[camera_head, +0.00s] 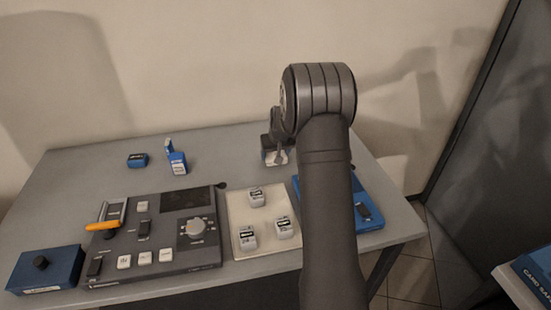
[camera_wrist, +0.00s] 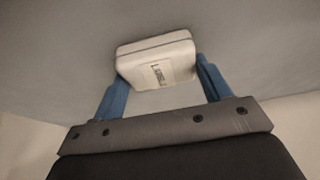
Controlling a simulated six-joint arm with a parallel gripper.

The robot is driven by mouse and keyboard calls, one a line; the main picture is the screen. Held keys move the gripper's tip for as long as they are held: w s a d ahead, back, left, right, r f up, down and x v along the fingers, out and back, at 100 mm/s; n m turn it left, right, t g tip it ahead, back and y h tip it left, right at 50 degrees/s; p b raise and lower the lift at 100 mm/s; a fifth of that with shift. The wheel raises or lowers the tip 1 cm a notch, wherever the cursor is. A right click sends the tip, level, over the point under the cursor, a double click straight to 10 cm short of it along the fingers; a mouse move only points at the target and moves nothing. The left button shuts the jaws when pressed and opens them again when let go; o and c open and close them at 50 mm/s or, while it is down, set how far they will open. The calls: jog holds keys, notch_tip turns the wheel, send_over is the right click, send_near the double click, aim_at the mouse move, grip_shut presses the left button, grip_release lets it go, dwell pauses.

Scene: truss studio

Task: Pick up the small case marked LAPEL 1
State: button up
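A small white case (camera_wrist: 158,62) with rounded edges and a printed label sits between the two blue fingers of my gripper (camera_wrist: 162,80) in the wrist view. The label appears to read LAPEL; its digit is too blurred to be sure. The fingers meet the case on both sides with no clear gap. In the head view my gripper (camera_head: 275,153) is over the back right of the table, largely hidden by my arm, with the pale case (camera_head: 278,158) at its tip. I cannot tell whether the case touches the table.
A cream tray (camera_head: 240,212) holds several similar white cases. Left of it lies a dark control panel (camera_head: 195,258) with an orange-handled lever. A blue tray (camera_head: 372,195) lies right, partly behind my arm.

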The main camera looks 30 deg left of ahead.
jog(key=shift+c, duration=0.8)
